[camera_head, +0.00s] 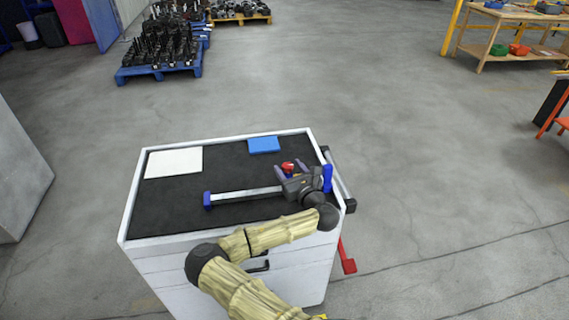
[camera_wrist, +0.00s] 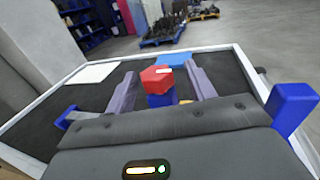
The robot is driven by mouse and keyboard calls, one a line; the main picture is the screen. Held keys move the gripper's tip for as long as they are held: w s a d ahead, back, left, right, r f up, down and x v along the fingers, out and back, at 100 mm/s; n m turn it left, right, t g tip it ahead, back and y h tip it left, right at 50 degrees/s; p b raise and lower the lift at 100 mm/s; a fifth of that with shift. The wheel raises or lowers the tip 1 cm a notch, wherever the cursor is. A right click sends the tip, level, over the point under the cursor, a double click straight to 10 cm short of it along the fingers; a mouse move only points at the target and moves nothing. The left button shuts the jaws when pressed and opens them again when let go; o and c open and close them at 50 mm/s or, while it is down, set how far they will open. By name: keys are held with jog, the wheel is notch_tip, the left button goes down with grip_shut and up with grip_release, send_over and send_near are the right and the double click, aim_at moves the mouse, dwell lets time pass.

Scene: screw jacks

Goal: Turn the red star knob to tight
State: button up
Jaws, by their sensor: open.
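The red star knob (camera_wrist: 157,79) sits on top of a blue post (camera_wrist: 160,101) in the wrist view, between the two open purple fingers. In the head view the knob (camera_head: 288,167) shows just beyond my gripper (camera_head: 290,171). My gripper is open, one finger on each side of the knob, and I see a gap at both sides in the wrist view. A grey bar (camera_head: 246,194) with blue ends lies across the dark cabinet top. My gripper hides part of the bar and the foot of the post.
The white cabinet's black top (camera_head: 165,215) has a raised white rim. A white sheet (camera_head: 173,162) and a blue block (camera_head: 264,145) lie near its far edge. A red-ended lever (camera_head: 348,265) hangs at the right side.

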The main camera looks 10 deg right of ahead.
jog(key=shift+w, duration=0.55)
jog(key=shift+w+a, duration=0.1)
jog(key=shift+a, duration=0.05)
jog(key=shift+s, duration=0.25)
jog(key=shift+c, duration=0.5)
jog(key=shift+s+a, duration=0.1)
jog(key=shift+a, duration=0.1)
jog(key=c, duration=0.8)
jog(key=shift+d, duration=0.2)
jog(key=shift+c, duration=0.3)
jog(key=shift+a, duration=0.2)
